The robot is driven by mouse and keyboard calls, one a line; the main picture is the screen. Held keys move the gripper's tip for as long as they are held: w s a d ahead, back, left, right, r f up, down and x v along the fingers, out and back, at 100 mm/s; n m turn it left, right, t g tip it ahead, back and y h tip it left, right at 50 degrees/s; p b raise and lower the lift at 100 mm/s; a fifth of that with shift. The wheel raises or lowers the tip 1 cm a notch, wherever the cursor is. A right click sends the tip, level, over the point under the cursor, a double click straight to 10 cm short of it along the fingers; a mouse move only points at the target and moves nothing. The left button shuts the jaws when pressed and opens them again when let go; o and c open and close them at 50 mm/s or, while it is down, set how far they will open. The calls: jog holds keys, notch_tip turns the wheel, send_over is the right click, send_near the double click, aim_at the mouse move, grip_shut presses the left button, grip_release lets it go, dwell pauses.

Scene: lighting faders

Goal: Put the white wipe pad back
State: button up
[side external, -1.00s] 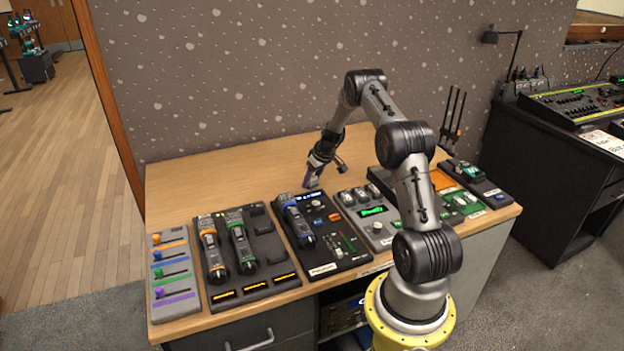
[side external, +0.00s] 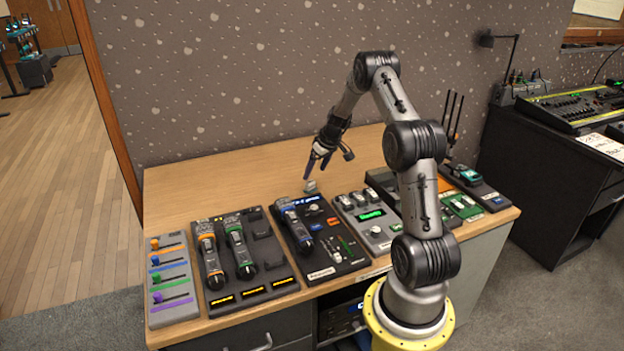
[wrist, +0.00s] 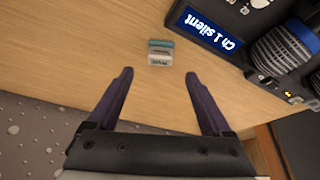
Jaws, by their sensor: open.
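The wipe pad (side external: 311,187) is a small white block with a teal-grey top part. It lies on the bare wood just behind the black panel with a lit blue display. In the wrist view the pad (wrist: 160,53) lies beyond and between my fingertips, with printing on its white face too small to read. My gripper (side external: 316,171) is open and empty, with its dark purple fingers pointing down above the pad and apart from it. The open fingers also show in the wrist view (wrist: 158,76).
The black panel (side external: 333,259) holds a microphone (side external: 296,225); its display (wrist: 211,30) reads "Ch 1 silent". A dock (side external: 264,279) with two microphones and a fader strip (side external: 170,285) stand left. A grey pedal box (side external: 376,231) stands right. The back left of the desk (side external: 215,180) is clear.

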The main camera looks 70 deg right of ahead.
jog(key=a+r+n+y, duration=0.1)
jog(key=a+r, duration=1)
jog(key=a, duration=0.2)
jog(key=a+r+n, duration=0.1)
jog(key=a+r, duration=1)
jog(key=a, duration=0.2)
jog(key=s+a+r+n+t, duration=0.1)
jog(key=s+a+r+n, duration=0.15)
jog(key=s+a, duration=0.9)
jog(key=s+a+f, duration=0.1)
jog(key=s+a, duration=0.5)
jog(key=s, duration=0.2)
jog(key=shift+s+y, duration=0.15)
jog(key=shift+y, duration=0.25)
